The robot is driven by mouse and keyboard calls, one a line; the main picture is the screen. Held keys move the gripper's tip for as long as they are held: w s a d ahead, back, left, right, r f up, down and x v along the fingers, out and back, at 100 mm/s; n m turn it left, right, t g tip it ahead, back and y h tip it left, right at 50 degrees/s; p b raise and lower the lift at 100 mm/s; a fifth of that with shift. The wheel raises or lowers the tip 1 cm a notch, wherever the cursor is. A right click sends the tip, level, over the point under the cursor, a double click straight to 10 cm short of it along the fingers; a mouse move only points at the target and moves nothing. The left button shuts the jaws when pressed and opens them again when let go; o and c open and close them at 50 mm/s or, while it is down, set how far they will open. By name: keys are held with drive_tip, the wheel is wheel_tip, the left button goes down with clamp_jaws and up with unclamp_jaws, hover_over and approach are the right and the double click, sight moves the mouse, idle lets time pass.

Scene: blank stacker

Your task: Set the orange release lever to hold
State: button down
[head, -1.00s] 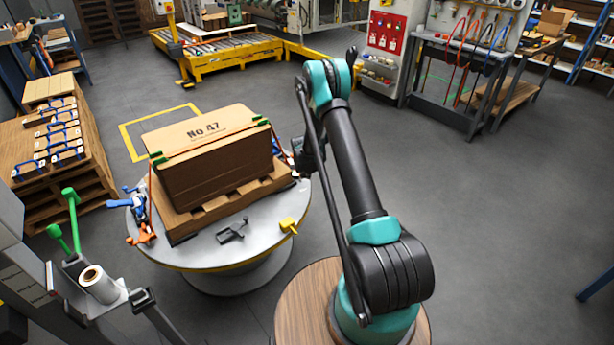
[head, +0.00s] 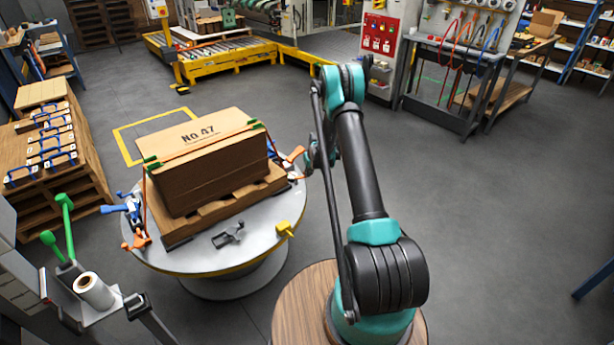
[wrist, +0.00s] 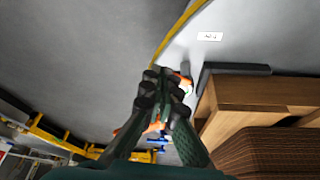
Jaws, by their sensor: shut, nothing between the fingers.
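An orange lever (head: 295,154) shows at the right rim of the round grey turntable (head: 205,258), beside the strapped carton (head: 210,170). In the wrist view, orange parts (wrist: 155,127) show behind and beside my fingers, which hide much of the lever and its base. My gripper (wrist: 158,76) is shut and empty, its fingertips over the turntable's edge area. In the head view my gripper (head: 312,156) is small and partly behind my arm, close to the right of the lever. I cannot tell whether they touch, or which setting the lever is at.
The carton sits on a wooden pallet (head: 225,208). Another orange clamp (head: 138,240) and a blue one (head: 130,207) are at the left rim. A grey clamp (head: 228,235) and a yellow block (head: 285,229) are at the front. Open floor lies to the right.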

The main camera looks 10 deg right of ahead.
drive_tip(key=w+n, duration=0.1)
drive_tip(key=n, duration=0.1)
drive_tip(key=w+n+y, duration=0.1)
drive_tip(key=n, duration=0.1)
drive_tip(key=shift+w+d+g, duration=0.3)
drive_tip(key=shift+w+d, duration=0.1)
drive_tip(key=shift+w, duration=0.15)
idle(0.5)
